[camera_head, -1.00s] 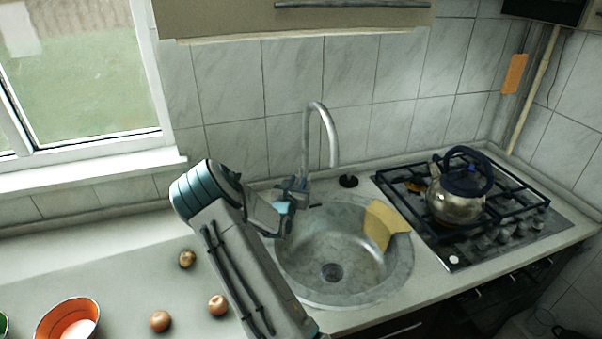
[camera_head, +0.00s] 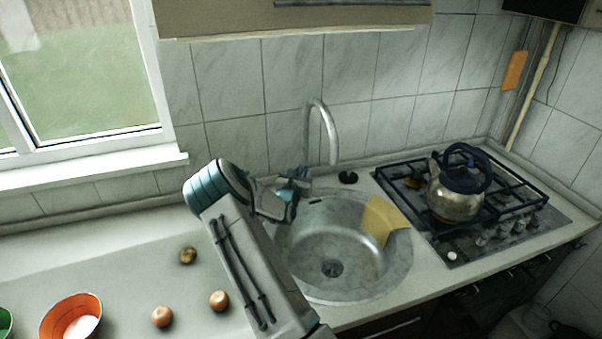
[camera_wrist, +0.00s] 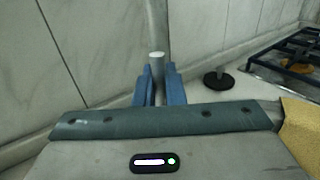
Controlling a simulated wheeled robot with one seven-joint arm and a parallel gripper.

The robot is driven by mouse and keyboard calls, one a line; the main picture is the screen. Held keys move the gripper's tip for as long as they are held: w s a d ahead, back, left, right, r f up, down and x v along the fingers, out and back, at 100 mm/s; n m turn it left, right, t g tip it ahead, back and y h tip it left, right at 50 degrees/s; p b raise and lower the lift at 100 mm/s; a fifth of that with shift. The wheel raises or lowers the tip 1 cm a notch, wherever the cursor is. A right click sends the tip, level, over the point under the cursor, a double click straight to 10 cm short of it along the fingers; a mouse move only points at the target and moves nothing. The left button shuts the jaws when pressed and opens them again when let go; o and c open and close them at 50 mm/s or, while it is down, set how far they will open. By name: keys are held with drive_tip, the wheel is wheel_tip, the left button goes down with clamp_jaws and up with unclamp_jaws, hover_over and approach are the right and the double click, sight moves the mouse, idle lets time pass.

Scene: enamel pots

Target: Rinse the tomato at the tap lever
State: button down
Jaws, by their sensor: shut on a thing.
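The grey tap (camera_head: 329,135) rises behind the round sink, its spout curving over the basin; no water shows. My gripper (camera_head: 303,178) is at the base of the tap. In the wrist view its two blue fingers (camera_wrist: 158,88) are shut on a short grey cylinder with a pale end, the tap lever (camera_wrist: 157,72). The tap's pipe (camera_wrist: 157,25) rises just behind it. The fingers and arm hide the lever in the head view. I make out no clear tomato; the round items on the counter look brownish, like onions.
The metal sink (camera_head: 397,270) has a yellow cloth (camera_head: 382,218) over its right rim. A kettle (camera_head: 455,200) stands on the gas hob (camera_head: 545,222). Onion-like items (camera_head: 219,300) and an orange bowl (camera_head: 56,323) are on the left counter. A black plug (camera_head: 348,177) lies right of the tap.

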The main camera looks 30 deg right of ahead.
drive_tip(key=shift+f, duration=0.15)
drive_tip(key=shift+s+a+f+t+h+b, duration=0.15)
drive_tip(key=shift+a+t+h+b, duration=0.15)
drive_tip(key=shift+b, duration=0.8)
drive_tip(key=shift+s+b, duration=0.15)
drive_tip(key=shift+b, duration=0.25)
drive_tip(key=shift+r, duration=0.25)
drive_tip(key=c, duration=1.7)
unclamp_jaws()
drive_tip(key=shift+s+a, duration=0.1)
drive_tip(key=shift+a, duration=0.05)
drive_tip(key=b+v, duration=0.1)
drive_tip(key=v, duration=0.3)
drive_tip(key=b+v, duration=0.1)
drive_tip(key=v, duration=0.4)
drive_tip(key=b+v, duration=0.1)
drive_tip(key=v, duration=0.3)
drive_tip(key=shift+s+a+f, duration=0.15)
drive_tip(key=shift+a+f, duration=0.1)
drive_tip(key=shift+f, duration=0.1)
